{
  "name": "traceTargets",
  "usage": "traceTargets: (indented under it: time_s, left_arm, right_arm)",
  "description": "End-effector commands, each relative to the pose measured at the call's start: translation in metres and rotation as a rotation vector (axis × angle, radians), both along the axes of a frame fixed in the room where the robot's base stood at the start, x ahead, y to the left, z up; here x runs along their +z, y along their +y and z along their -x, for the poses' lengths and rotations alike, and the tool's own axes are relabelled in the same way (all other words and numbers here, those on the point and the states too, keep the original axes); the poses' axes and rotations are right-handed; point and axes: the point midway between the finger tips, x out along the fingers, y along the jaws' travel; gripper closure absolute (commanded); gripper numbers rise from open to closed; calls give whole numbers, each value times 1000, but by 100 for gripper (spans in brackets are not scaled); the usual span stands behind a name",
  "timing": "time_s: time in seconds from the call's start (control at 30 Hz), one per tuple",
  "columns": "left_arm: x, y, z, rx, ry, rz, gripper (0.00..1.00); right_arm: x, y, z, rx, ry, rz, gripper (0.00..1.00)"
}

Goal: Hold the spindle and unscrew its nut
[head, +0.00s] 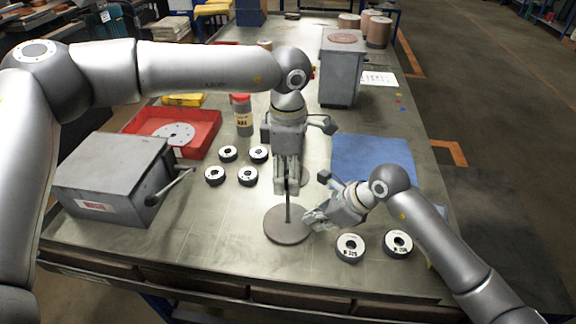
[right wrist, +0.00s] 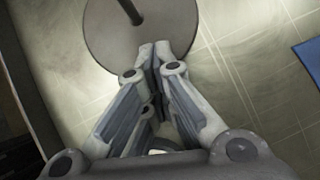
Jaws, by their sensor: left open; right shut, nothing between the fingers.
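The spindle (head: 288,211) is a thin dark rod rising from a round grey base (head: 283,229) on the bench. My left gripper (head: 287,192) is open, pointing down over the spindle's upper part, with its fingers around or just in front of the rod; I cannot tell which. The nut is not visible. My right gripper (head: 309,219) is shut and empty, low beside the spindle on its right, over the base's edge. In the right wrist view its fingertips (right wrist: 154,50) meet over the base (right wrist: 180,25), apart from the rod (right wrist: 129,10).
A grey box with a lever (head: 112,180), red tray (head: 205,127), bottle (head: 243,118) and blue mat (head: 372,158) surround the area. Bare bench lies in front of the base.

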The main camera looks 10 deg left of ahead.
Motion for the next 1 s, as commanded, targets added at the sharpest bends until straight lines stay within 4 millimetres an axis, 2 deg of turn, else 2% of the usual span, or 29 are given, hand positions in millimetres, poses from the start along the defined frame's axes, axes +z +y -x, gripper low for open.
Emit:
traceTargets:
  time_s: [0.53, 1.0]
  left_arm:
    - [-4, 0, 0, -29, 1, 0, 46]
    - [-4, 0, 0, -540, 1, 0, 46]
  right_arm:
    - [-1, 0, 1, 1, 1, 1, 100]
    - [-1, 0, 1, 1, 1, 1, 100]
